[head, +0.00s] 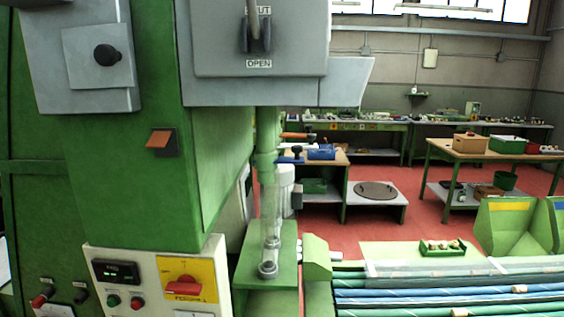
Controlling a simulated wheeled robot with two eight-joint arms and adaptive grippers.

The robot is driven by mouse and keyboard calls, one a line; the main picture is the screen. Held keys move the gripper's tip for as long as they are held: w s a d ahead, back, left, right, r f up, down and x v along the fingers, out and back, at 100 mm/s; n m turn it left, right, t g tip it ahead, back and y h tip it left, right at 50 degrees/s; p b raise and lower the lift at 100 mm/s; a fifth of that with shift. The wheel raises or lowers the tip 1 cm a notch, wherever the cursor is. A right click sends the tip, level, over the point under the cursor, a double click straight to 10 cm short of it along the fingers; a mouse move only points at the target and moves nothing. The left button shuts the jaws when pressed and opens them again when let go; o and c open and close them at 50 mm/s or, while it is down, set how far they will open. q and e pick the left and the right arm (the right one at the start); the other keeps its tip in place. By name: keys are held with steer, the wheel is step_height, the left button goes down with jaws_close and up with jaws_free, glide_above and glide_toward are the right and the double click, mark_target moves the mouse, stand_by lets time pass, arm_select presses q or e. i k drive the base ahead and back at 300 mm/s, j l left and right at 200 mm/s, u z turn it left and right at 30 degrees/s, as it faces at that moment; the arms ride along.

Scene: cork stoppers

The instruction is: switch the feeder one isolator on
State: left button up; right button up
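A red rotary isolator (183,285) sits on a yellow plate (207,268) at the right of a pale control panel (140,263), low in the head view. The small lettering below the knob seems to begin with "FEEDER", but I cannot read it fully. The handle lies roughly across the plate, and I cannot tell its on or off position. Neither of my grippers is in view.
The panel's black display (116,272), green button (113,300) and red button (137,303) are left of the isolator. A grey box (260,85) with a lever (256,38) overhangs above. An orange rocker switch (160,139) is on the green machine.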

mark_target(186, 284)
steer(key=k+l, duration=0.2)
steer(key=l, duration=0.15)
steer(key=k+l+u, duration=0.1)
steer(key=l, duration=0.25)
steer(key=k+l, duration=0.25)
steer(key=l+u, duration=0.05)
steer(key=l, duration=0.1)
